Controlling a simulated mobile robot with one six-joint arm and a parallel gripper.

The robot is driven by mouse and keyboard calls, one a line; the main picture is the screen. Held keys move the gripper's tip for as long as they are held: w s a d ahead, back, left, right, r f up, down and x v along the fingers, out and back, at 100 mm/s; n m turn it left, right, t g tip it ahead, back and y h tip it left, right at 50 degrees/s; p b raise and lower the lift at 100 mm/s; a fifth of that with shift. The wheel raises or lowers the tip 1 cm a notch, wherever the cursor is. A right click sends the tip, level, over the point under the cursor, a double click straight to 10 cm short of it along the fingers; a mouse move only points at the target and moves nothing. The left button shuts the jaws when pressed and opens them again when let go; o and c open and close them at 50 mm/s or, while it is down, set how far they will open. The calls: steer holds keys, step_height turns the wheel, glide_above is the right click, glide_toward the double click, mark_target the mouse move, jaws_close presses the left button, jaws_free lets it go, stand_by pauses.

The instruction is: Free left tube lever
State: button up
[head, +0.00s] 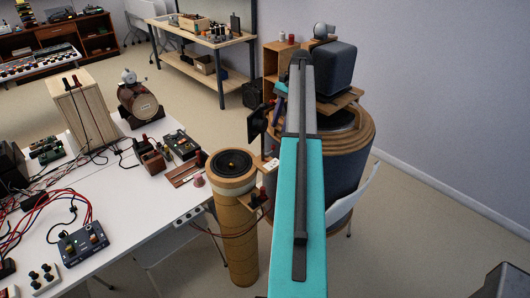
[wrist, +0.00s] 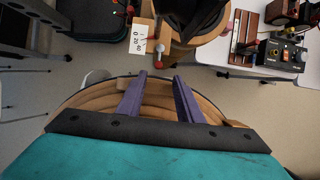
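A tall wooden tube with a black speaker cone in its top (head: 233,205) stands beside the white table in the head view. A small bracket with a white scale (head: 270,165) sticks out from its right side. In the wrist view the numbered scale (wrist: 138,38) is beside the tube's wood, with a small lever with a pale knob (wrist: 159,48) and a red tip near it. My gripper (wrist: 160,84) has two purple fingers, apart and with nothing between them. The lever lies just beyond the fingertips, not touching as far as I can see. My arm hides part of the head view.
A wider wooden barrel (head: 367,135) with a dark speaker box (head: 336,70) stands behind my arm and under my gripper. The white table (head: 130,215) holds boxes and red cables. A white chair (head: 358,195) stands at the right.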

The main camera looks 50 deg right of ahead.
steer(key=b, duration=0.2)
glide_above(274, 142)
steer(key=s, duration=0.2)
steer(key=x, duration=0.4)
steer(key=shift+s+d+f, duration=0.2)
steer(key=shift+d+f, duration=0.1)
steer(key=shift+a+f+p, duration=0.15)
steer(key=shift+f+p, duration=0.05)
steer(key=shift+p, duration=0.2)
steer(key=shift+p+x, duration=0.6)
steer(key=shift+x, duration=1.2)
